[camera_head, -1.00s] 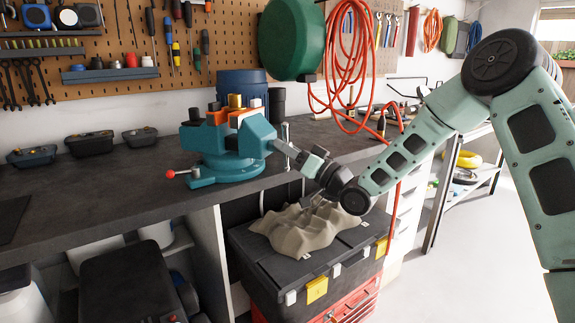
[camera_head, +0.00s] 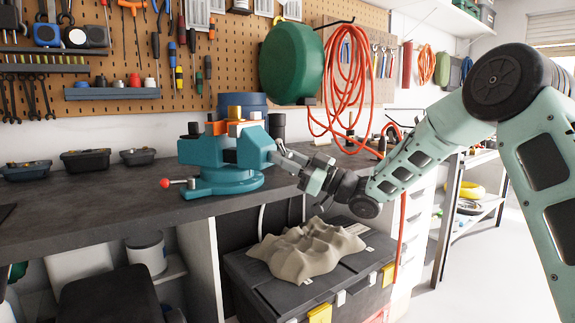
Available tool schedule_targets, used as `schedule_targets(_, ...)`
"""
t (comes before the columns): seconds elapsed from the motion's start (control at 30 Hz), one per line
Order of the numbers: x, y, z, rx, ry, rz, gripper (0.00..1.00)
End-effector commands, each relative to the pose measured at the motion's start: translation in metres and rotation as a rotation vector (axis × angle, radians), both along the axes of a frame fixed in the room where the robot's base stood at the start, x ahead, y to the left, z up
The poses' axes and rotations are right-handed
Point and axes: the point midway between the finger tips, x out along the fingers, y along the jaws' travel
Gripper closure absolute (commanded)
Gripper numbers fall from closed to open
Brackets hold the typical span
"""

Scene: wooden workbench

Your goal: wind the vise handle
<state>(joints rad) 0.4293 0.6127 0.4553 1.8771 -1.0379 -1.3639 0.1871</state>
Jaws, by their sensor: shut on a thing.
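The teal vise (camera_head: 222,165) stands on the dark workbench near its front edge. Its screw end faces right, towards my arm. The metal handle (camera_head: 283,149) shows as a short light bar at that end and looks slanted. My gripper (camera_head: 301,165) is at the handle, to the right of the vise, and is shut on it. The fingers hide part of the handle, so the exact grip point is hard to see.
A black toolbox (camera_head: 276,294) with a crumpled beige cloth (camera_head: 306,250) stands below my gripper. A green reel (camera_head: 290,64) and an orange hose (camera_head: 349,75) hang behind. Small dark trays (camera_head: 85,160) sit on the bench at left.

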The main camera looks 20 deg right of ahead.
Motion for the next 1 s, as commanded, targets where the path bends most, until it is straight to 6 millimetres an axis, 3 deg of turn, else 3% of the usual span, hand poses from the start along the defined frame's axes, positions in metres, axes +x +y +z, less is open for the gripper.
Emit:
schedule_targets(0.47, 0.0, 0.003, 0.001, -0.008, -0.009, 0.004, 0.95)
schedule_targets(0.5, 0.0, 0.003, 0.001, -0.008, -0.009, 0.004, 0.61)
schedule_targets(0.53, 0.0, 0.003, 0.001, -0.008, -0.008, 0.004, 0.53)
schedule_targets(0.87, -0.001, 0.0, -0.001, -0.008, -0.008, 0.001, 0.51)
schedule_targets(1.0, -0.007, -0.011, -0.005, -0.008, -0.008, -0.003, 0.51)
